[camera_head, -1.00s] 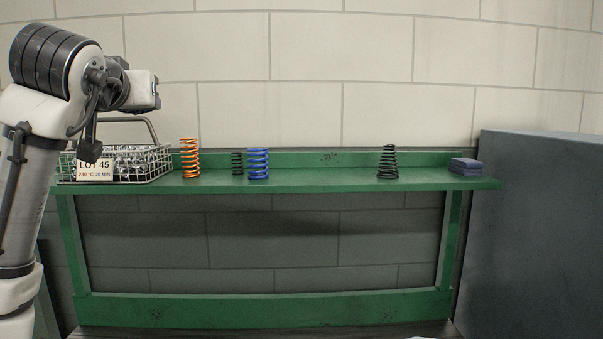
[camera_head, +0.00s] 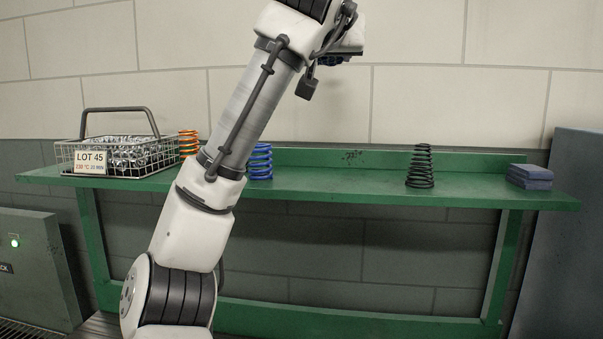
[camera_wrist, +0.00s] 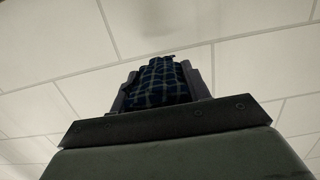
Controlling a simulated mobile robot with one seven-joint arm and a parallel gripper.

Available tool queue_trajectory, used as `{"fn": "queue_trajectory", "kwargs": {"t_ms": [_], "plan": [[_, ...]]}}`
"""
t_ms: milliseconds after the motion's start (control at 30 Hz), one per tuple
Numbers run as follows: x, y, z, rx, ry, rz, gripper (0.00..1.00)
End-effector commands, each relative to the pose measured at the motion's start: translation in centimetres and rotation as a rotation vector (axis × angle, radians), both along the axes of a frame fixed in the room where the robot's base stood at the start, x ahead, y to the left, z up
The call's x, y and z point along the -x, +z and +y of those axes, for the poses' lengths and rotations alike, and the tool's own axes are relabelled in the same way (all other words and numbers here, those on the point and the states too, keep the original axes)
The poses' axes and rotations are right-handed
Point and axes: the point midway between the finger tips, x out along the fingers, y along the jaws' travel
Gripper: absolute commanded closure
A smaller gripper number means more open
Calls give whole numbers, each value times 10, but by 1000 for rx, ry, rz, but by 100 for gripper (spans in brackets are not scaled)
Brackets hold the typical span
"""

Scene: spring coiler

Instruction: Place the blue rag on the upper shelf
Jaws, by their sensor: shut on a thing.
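The blue rag (camera_wrist: 158,92), dark blue with a plaid pattern, is bunched between the fingers of my gripper (camera_wrist: 160,76) in the wrist view. My gripper is shut on it, with pale wall or ceiling panels behind. In the head view my arm rises across the middle, and its wrist end is high above the green shelf (camera_head: 330,183). The rag can hardly be made out there. This shelf is the upper board of a green frame against the wall.
A wire basket (camera_head: 68,156) with a LOT 45 card stands at the shelf's left. An orange spring (camera_head: 188,143), a blue spring (camera_head: 260,162), a black conical spring (camera_head: 420,168) and blue-grey blocks (camera_head: 530,176) stand along it. Clear shelf lies between the blue and black springs.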

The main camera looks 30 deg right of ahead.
Motion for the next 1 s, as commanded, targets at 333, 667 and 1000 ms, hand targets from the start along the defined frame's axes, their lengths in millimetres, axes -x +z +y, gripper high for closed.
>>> {"fn": "queue_trajectory", "kwargs": {"t_ms": [333,667,1000], "plan": [[-1,-37,2,-3,12,0,79],[-1,-123,2,-1,10,3,79],[0,-162,1,1,9,0,79]]}}
